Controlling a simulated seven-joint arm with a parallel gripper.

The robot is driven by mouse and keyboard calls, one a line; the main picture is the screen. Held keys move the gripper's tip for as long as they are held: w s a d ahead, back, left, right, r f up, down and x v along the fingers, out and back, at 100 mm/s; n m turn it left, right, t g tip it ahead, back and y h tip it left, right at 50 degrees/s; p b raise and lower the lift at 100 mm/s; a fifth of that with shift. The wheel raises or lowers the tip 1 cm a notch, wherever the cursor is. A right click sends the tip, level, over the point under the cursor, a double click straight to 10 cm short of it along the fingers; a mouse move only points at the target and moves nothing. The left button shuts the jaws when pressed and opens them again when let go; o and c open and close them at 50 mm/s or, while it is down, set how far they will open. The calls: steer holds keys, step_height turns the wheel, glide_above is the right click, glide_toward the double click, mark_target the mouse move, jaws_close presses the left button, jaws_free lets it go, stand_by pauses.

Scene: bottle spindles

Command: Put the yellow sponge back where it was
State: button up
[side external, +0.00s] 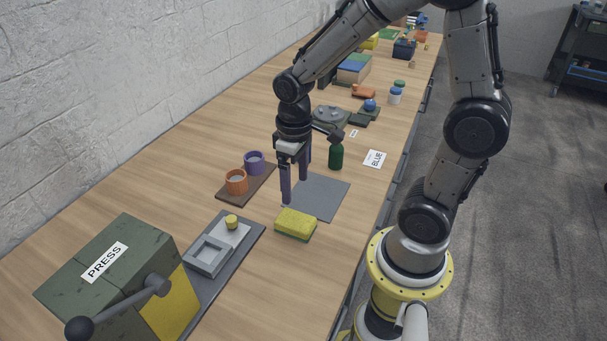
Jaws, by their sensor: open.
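The yellow sponge (296,223) has a green underside and lies flat on the wooden table, at the near edge of a grey mat (322,194). Whether it overlaps the mat's edge is hard to tell. My gripper (294,190) points down above the left part of the mat, behind the sponge in the picture. Its fingers are apart, with nothing between them, and it is clear of the sponge.
A green bottle (336,156) stands just behind the mat. An orange cup (236,182) and a purple cup (254,162) stand on a brown board left of my gripper. A grey fixture (215,245) and the PRESS box (115,275) are nearer. Bare table lies right of the sponge.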

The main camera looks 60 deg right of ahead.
steer(key=s+a+r+t, duration=0.3)
steer(key=s+r+t, duration=0.2)
steer(key=s+r, duration=0.5)
step_height(320, 180, up, 3)
steer(key=shift+s+r, duration=0.1)
steer(key=shift+s, duration=0.15)
